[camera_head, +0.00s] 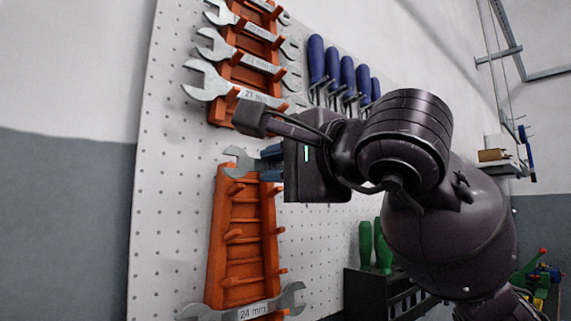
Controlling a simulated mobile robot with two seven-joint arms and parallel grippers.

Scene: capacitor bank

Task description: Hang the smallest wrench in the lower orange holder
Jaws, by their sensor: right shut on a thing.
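The lower orange holder (238,238) is fixed to the white pegboard, with short pegs along both sides. A wrench (238,162) is at the top of this holder, its open jaw pointing left. My right gripper (271,163) comes in from the right and is shut on this wrench. The gripper hides most of the wrench's handle and its right end, so I cannot read its size or tell whether it rests on the pegs. A wrench marked 24 mm (245,311) hangs at the bottom of the lower holder. My left gripper is not in view.
Green handles (366,246) stand in a dark rack (364,290) at lower right. The lower holder's middle pegs are empty.

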